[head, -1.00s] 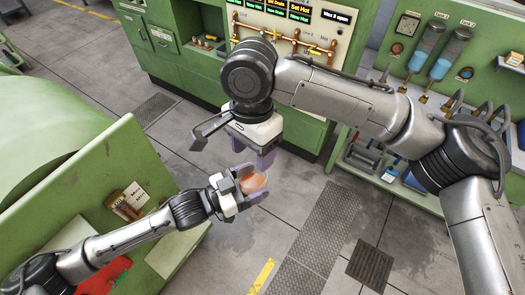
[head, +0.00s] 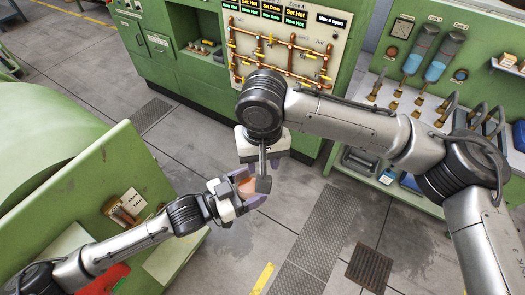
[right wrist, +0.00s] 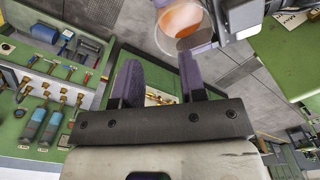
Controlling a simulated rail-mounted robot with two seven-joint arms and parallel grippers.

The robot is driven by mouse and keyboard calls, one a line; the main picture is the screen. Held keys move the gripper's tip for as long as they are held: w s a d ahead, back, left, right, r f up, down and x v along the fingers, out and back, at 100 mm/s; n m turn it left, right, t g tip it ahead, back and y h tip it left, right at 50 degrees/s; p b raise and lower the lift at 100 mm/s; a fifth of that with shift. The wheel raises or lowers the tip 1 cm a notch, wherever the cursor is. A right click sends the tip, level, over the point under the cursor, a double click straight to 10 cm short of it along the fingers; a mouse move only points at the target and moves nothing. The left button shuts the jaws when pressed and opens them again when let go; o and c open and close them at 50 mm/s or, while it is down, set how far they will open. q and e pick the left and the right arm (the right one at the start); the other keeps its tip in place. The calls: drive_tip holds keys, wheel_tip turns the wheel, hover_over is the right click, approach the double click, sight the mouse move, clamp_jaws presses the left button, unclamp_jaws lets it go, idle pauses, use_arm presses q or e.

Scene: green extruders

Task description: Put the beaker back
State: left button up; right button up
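The beaker (head: 246,187), clear with orange content, is in my left gripper (head: 240,196), whose fingers close around its sides above open floor. My right gripper (head: 262,172) is just above and beside the beaker in the head view, its fingers pointing down and partly covering the view of it. In the right wrist view its two purple-grey fingers (right wrist: 160,80) are apart with nothing between them. The beaker (right wrist: 181,20) shows there just past the fingertips, beside the left gripper (right wrist: 215,22). Whether a right finger touches the beaker I cannot tell.
A green panel with copper pipes (head: 285,55) stands at the back. A green bench (head: 385,165) with blue cylinders (head: 422,52) above it is at the right. A green console (head: 90,195) is at the left. The floor between is free.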

wheel_tip(320, 180, down, 9)
drive_tip(key=shift+f, duration=0.1)
idle(0.4)
clamp_jaws()
use_arm(q)
drive_tip(key=o, duration=1.3)
drive_tip(key=shift+a, duration=0.1)
